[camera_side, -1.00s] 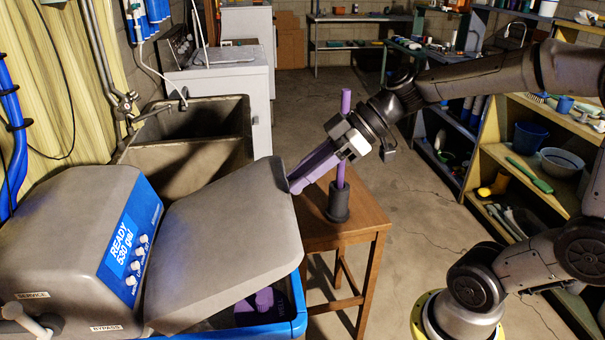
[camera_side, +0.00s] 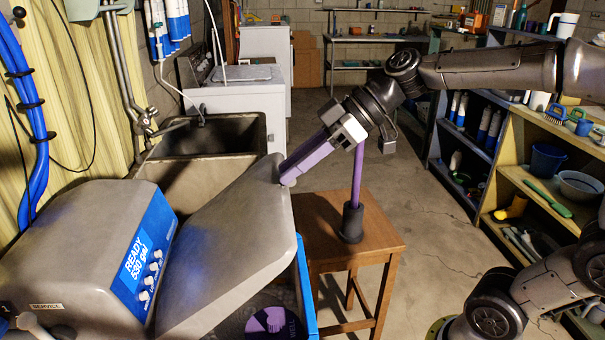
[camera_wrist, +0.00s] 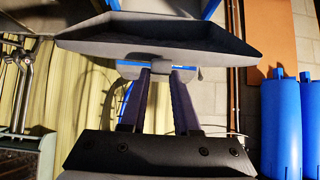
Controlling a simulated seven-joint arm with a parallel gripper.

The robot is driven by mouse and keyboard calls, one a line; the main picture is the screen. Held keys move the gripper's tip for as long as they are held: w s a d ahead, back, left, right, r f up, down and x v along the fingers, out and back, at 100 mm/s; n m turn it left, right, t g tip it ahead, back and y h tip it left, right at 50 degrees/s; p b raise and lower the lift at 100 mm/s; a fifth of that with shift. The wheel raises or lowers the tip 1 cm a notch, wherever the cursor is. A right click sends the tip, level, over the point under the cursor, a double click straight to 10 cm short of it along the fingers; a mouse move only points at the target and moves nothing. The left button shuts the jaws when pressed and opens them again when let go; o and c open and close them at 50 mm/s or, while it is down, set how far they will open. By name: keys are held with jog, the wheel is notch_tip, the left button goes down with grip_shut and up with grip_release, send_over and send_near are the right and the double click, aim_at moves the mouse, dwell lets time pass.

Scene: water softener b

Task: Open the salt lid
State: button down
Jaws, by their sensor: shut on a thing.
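The grey salt lid (camera_side: 230,250) of the water softener is tilted up, with its right end raised above the blue tank rim (camera_side: 306,290). My gripper (camera_side: 284,177) has its long purple fingers at the lid's raised end. In the wrist view, the fingers (camera_wrist: 163,74) close on a small tab at the middle of the lid's edge (camera_wrist: 105,42). Under the lid, part of the tank opening shows, with a round purple cap (camera_side: 272,322) marked "WELL". The lid's hinge side is partly hidden by the lid itself.
The softener's control head (camera_side: 95,245) with a blue "READY" panel stands left of the lid. A wooden stool (camera_side: 382,240) with a purple rod (camera_side: 358,180) in a dark base is right of the lid, close to my gripper. A sink (camera_side: 205,150) and shelves (camera_side: 535,190) stand beyond.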

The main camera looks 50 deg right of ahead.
jog(key=shift+w+a+r, duration=0.15)
jog(key=shift+r, duration=0.3)
jog(key=shift+w+a+r, duration=0.1)
jog(key=shift+r, duration=0.3)
jog(key=w+a+r, duration=0.4)
jog(key=r, duration=0.1)
jog(key=shift+w+a+r, duration=0.3)
jog(key=shift+r, duration=0.1)
dwell(0.3)
jog(key=w+a+r, duration=0.3)
jog(key=w+a, duration=0.2)
jog(key=shift+w+a+r, duration=0.2)
jog(key=shift+w+a, duration=0.05)
jog(key=shift+a, duration=0.05)
dwell(0.6)
jog(key=c, duration=1.1)
grip_release()
